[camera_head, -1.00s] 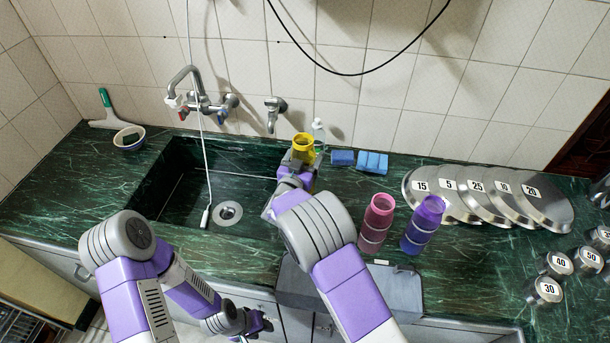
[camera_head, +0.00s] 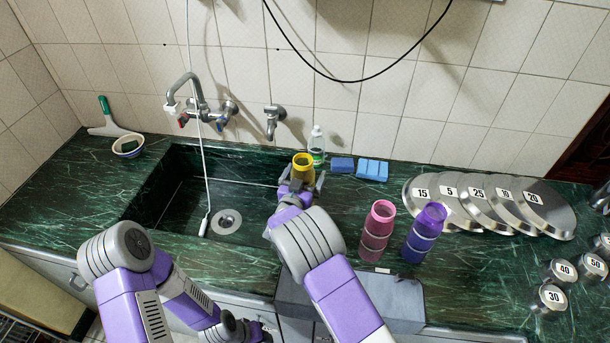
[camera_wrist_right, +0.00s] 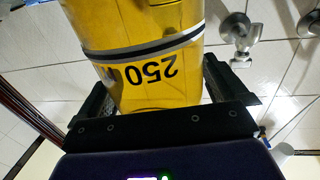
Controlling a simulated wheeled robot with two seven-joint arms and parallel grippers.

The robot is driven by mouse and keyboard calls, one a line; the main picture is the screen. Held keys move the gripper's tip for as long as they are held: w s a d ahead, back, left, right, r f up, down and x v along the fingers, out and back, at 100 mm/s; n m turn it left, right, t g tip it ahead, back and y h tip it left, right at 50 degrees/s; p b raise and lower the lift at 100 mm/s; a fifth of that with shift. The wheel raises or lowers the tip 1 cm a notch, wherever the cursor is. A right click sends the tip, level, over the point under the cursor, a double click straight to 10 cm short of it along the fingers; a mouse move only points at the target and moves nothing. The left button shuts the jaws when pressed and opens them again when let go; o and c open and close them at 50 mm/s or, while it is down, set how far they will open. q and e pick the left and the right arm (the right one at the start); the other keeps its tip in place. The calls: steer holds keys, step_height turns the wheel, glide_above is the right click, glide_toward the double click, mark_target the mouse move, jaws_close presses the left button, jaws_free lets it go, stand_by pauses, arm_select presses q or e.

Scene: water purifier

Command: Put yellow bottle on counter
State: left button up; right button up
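The yellow bottle (camera_head: 303,164) is at the back of the counter (camera_head: 345,190), right of the sink. In the right wrist view it (camera_wrist_right: 150,50) fills the upper middle, tilted to the picture, with "250" upside down. My right gripper (camera_head: 301,182) is around its lower part. Its fingers (camera_wrist_right: 160,95) look spread wide on either side of the bottle. Contact of the pads and of the bottle's base with the counter is hidden. My left gripper (camera_head: 258,332) hangs low before the cabinet front; its fingers are too small to judge.
A clear bottle (camera_head: 317,146) stands just behind the yellow one, with blue sponges (camera_head: 372,169) to its right. Pink (camera_head: 378,230) and purple (camera_head: 424,233) bottles stand nearer the front. The sink (camera_head: 180,200) opens on the left. Numbered metal discs (camera_head: 545,207) lie at right.

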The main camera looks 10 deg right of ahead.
steer(key=p+v, duration=0.1)
steer(key=v, duration=1.1)
steer(key=shift+r, duration=0.2)
